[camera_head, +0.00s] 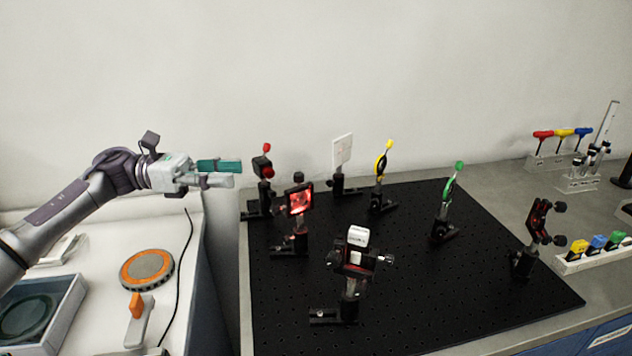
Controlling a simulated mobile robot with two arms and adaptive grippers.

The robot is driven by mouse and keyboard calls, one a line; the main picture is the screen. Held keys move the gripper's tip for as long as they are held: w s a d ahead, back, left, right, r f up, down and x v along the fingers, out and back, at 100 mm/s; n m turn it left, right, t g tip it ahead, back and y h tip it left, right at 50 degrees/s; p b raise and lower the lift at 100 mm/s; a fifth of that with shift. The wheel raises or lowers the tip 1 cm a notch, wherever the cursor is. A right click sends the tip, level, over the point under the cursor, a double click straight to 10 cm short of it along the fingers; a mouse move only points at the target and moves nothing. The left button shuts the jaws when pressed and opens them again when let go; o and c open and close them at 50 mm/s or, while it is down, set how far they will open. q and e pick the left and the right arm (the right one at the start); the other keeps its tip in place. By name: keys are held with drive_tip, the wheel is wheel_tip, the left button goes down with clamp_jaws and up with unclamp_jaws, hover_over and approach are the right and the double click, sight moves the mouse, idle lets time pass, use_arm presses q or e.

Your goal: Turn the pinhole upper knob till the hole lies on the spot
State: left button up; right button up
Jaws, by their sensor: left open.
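My left gripper (236,173) reaches in from the left and is open and empty. Its fingers, one teal and one pale grey, point right in the air, left of the mounts on the black breadboard (400,315). A dark square mount (299,200) with a red glow on its face stands on a post near the board's left side; it may be the pinhole, but I cannot make out a hole. A dark knob (298,177) shows at its top. My gripper is apart from it, up and to the left. My right gripper is out of view.
A red-knobbed mount (263,166), a white card (342,150), yellow (381,165) and green (450,188) ringed mounts, a white-topped mount (357,237) and a dark mount (538,220) stand on the board. An orange-rimmed disc (147,270) lies on the left bench.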

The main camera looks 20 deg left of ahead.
sight(299, 174)
use_arm(q)
drive_tip(key=shift+m+g, duration=0.3)
drive_tip(key=shift+m, duration=0.1)
drive_tip(key=p+x, duration=0.1)
drive_tip(key=x, duration=0.3)
drive_tip(key=p+x, duration=0.2)
drive_tip(key=x, duration=0.2)
drive_tip(key=r+p+x, duration=0.1)
drive_tip(key=p+x, duration=0.1)
drive_tip(key=x, duration=0.2)
drive_tip(key=shift+s+d, duration=0.2)
drive_tip(key=shift+s, duration=0.15)
drive_tip(key=shift+w+d+f+p, duration=0.25)
drive_tip(key=shift+d+p, duration=0.1)
drive_tip(key=shift+d, duration=0.2)
drive_tip(key=shift+s, duration=0.1)
